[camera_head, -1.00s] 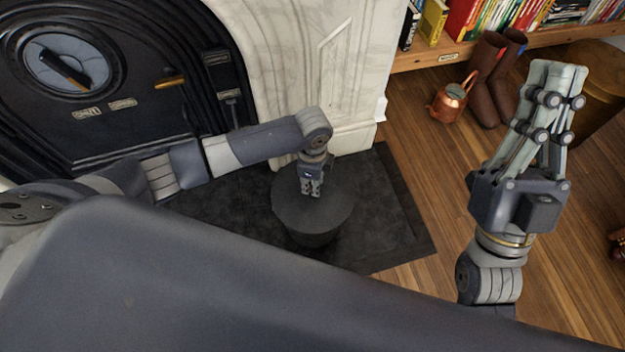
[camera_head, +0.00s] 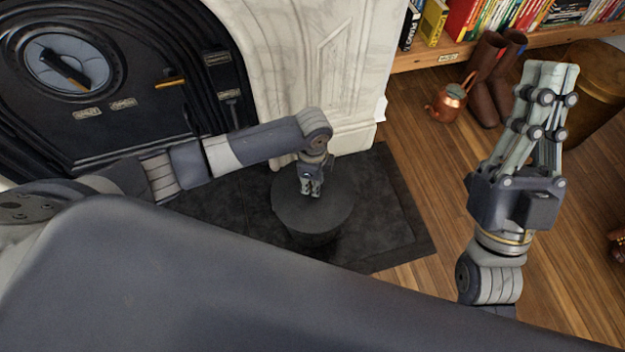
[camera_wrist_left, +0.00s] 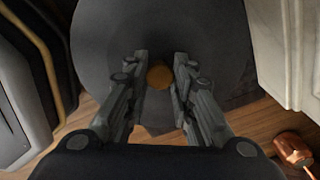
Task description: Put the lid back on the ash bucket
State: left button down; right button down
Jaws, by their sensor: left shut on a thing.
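The ash bucket (camera_head: 313,239) is dark and round and stands on the hearth in the head view. Its dark grey round lid (camera_head: 335,211) lies over the bucket's top. I cannot tell whether the rim is fully seated. The lid has a round orange-brown knob (camera_wrist_left: 160,78), seen in the left wrist view. My left gripper (camera_head: 311,191) points down at the lid's middle, its fingers shut on the knob from both sides. My right gripper (camera_head: 553,76) is raised at the right over the floor, empty, with its fingertips together.
A black fireplace front (camera_head: 130,120) and white marble surround (camera_head: 335,70) stand behind the dark hearth slab (camera_head: 390,215). A copper kettle (camera_head: 447,103), brown boots (camera_head: 487,85) and a bookshelf (camera_head: 440,52) are at the right. Wooden floor between is mostly clear.

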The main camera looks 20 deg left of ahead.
jog(key=shift+w+f, duration=0.25)
jog(key=shift+w, duration=0.1)
jog(key=shift+w+a+f+g, duration=0.1)
jog(key=shift+w+f+g, duration=0.4)
jog(key=shift+w+g, duration=0.1)
pick_arm(q)
jog(key=shift+p, duration=0.3)
pick_arm(e)
jog(key=shift+w+f+h, duration=0.15)
jog(key=shift+h, duration=0.35)
jog(key=shift+w+a+f+g, duration=0.1)
jog(key=shift+w+f+g, duration=0.3)
jog(key=shift+f+g, duration=0.1)
dwell(0.4)
jog(key=shift+w+f, duration=0.2)
pick_arm(q)
jog(key=shift+p, duration=0.3)
pick_arm(e)
jog(key=shift+w+f+g, duration=0.25)
jog(key=shift+w+g, duration=0.05)
jog(key=shift+g, duration=0.1)
pick_arm(q)
jog(key=shift+f, duration=0.1)
pick_arm(e)
jog(key=shift+w+f, duration=0.1)
jog(key=shift+f, duration=0.2)
jog(key=shift+f, duration=0.15)
jog(key=shift+w+a+f+g, duration=0.1)
jog(key=shift+w+f+g, duration=0.1)
jog(key=shift+g, duration=0.1)
